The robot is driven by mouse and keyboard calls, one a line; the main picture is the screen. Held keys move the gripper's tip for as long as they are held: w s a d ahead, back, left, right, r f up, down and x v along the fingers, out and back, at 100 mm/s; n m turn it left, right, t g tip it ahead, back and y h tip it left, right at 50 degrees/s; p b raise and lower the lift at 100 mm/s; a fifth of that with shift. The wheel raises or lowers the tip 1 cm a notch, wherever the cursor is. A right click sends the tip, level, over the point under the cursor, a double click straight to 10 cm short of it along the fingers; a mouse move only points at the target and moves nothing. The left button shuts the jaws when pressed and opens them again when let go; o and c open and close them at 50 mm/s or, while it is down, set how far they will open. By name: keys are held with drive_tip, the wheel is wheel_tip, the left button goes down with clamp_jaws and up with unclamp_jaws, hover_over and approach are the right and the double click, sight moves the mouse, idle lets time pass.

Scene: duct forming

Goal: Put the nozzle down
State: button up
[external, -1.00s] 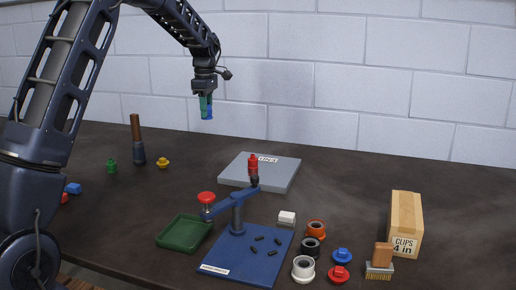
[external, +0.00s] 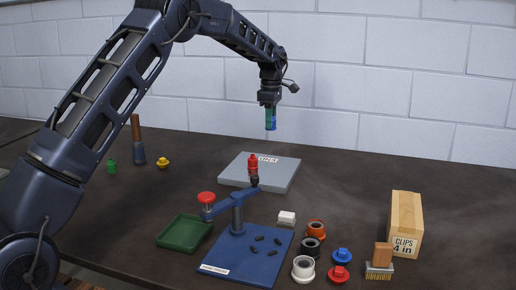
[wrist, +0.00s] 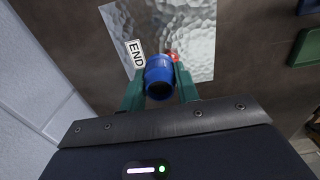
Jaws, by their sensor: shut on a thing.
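My gripper (external: 271,119) is shut on a blue nozzle (wrist: 158,76). In the wrist view the nozzle sits between the two green fingers, its dark open end facing the camera. In the external view the gripper hangs pointing down, high above the back of the table, above and behind a grey slab (external: 285,178). The nozzle is mostly hidden by the fingers there; a strip of blue (external: 275,122) shows. The slab also shows in the wrist view (wrist: 198,25), shiny and dimpled, with an END label, beneath the nozzle.
A blue fixture (external: 220,268) with a red-tipped post (external: 253,164) stands in front of the slab. A green tray (external: 178,236), several coloured rings and caps, a brush (external: 380,258) and a clips box (external: 405,215) surround it. The table right of the slab is clear.

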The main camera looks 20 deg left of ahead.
sight(270, 168)
wheel_tip(270, 168, down, 14)
drive_tip(key=shift+f, duration=0.25)
idle(0.3)
drive_tip(key=shift+f, duration=0.15)
drive_tip(key=o, duration=0.9)
drive_tip(key=shift+o, duration=0.2)
